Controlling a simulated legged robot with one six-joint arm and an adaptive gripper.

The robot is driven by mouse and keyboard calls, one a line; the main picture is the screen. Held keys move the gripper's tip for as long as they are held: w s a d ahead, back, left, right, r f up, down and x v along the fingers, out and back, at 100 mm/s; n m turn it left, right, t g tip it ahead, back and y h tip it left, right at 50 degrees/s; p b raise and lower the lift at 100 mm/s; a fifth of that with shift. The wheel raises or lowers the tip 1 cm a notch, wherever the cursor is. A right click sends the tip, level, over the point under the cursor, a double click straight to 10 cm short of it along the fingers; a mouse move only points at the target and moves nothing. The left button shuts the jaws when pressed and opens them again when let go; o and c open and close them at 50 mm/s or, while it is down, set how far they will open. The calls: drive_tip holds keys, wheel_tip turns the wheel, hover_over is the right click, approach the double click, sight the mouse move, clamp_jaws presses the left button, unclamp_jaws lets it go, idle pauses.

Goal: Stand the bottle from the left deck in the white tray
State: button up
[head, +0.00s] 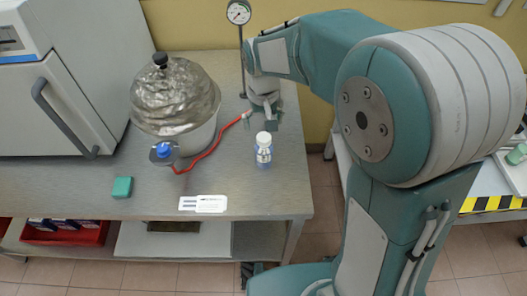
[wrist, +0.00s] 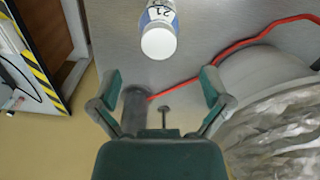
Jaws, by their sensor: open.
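A small bottle (head: 264,152) with a white cap and a blue-marked label stands upright on the grey metal deck (head: 255,190), near its right edge. My gripper (head: 262,118) is just behind the bottle in the head view, low over the deck. In the wrist view my gripper (wrist: 160,78) is open, with nothing between its fingers. The bottle (wrist: 158,28) shows there beyond the fingertips, cap towards the camera and apart from them. A white piece (head: 512,172) shows at the far right, partly cut off; I cannot tell whether it is the white tray.
A foil-topped vessel (head: 174,105) stands left of the bottle, with a red tube (head: 207,152) curving towards my gripper. A gauge (head: 238,13) rises on a thin post behind. A green block (head: 122,187) and white label (head: 203,203) lie on the deck. A yellow-black striped edge (head: 490,204) is right.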

sight(264, 137)
drive_tip(key=shift+f, duration=3.2)
drive_tip(key=shift+s+d, duration=0.1)
clamp_jaws()
